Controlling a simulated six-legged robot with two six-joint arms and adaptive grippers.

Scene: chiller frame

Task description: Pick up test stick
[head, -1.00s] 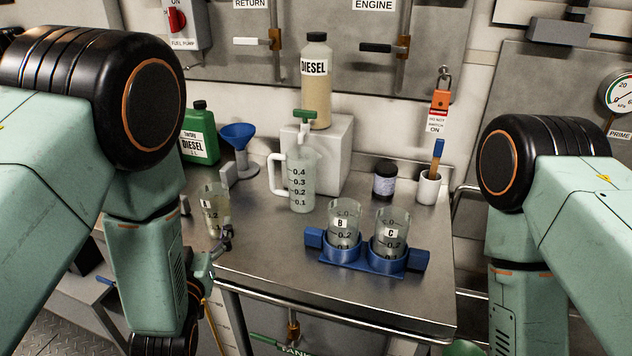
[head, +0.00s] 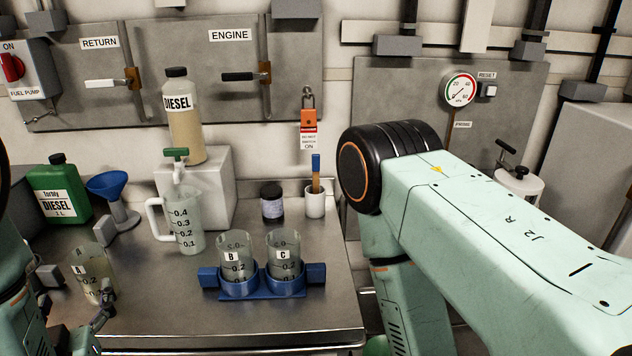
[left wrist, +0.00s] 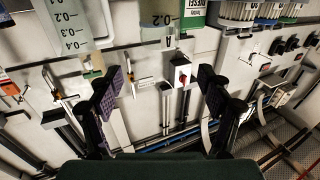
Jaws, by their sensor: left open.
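A stick with a blue top and a tan shaft, taken as the test stick (head: 316,172), stands upright in a small white cup (head: 315,204) at the back right of the bench. Its lower end is hidden in the cup. My left gripper (head: 104,308) is at the lower left, close to beaker A (head: 93,272), far from the stick. In the left wrist view its two dark fingers (left wrist: 160,92) are spread with nothing between them. My right arm crosses the right side; its gripper is out of view.
Beakers B (head: 238,262) and C (head: 284,258) sit in a blue holder (head: 262,289). A measuring jug (head: 186,222), a dark jar (head: 272,202), a white block (head: 215,185) and a blue funnel (head: 108,184) stand behind. The bench's front right is bare.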

